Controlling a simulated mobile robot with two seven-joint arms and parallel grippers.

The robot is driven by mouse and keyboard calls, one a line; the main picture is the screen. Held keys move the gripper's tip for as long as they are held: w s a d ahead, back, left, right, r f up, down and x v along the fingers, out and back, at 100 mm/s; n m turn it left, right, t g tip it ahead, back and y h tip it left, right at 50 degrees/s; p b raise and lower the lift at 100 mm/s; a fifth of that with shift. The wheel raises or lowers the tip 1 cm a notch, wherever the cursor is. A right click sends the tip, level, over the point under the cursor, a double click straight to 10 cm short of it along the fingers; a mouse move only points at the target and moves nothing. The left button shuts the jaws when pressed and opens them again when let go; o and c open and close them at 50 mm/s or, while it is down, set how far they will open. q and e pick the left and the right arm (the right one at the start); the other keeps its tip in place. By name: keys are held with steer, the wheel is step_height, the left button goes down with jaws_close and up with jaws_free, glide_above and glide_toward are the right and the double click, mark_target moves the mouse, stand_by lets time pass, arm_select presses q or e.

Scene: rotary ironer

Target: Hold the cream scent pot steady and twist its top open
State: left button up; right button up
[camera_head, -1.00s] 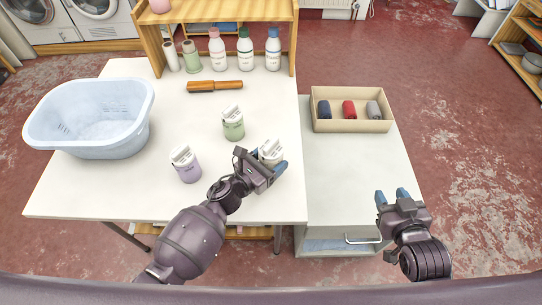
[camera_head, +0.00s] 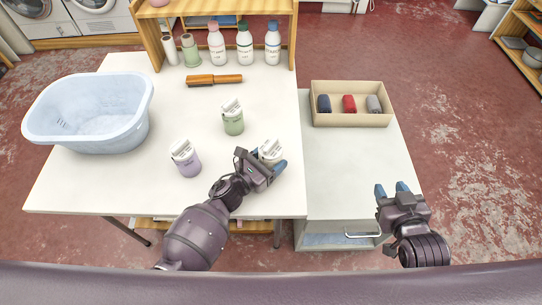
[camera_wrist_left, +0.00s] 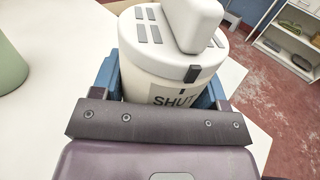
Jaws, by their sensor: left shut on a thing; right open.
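The cream scent pot (camera_head: 270,150) stands upright on the white table, near its right edge, partly hidden by my left gripper. My left gripper (camera_head: 268,167) is shut around its body. In the left wrist view the pot (camera_wrist_left: 165,92) sits between the blue fingers, with a white slotted top (camera_wrist_left: 150,33) that has a raised grip bar. A dark mark on the top's rim stands above the partly covered word "SHUT" on the body. My right gripper (camera_head: 393,191) is open and empty, over the front right of the side cabinet, apart from the pot.
A green pot (camera_head: 232,122) and a purple pot (camera_head: 187,163) stand left of the cream one. A blue-white basin (camera_head: 90,110), a wooden-handled brush (camera_head: 214,80) and several bottles are further off. A box (camera_head: 350,119) with rolled cloths sits on the cabinet (camera_head: 345,165).

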arm_select(q)
steer(key=shift+f, duration=0.15)
stand_by(0.4)
steer(key=o, duration=0.7)
steer(key=shift+o, duration=0.2)
steer(key=shift+r, duration=0.25)
steer(key=c, duration=0.8)
stand_by(0.5)
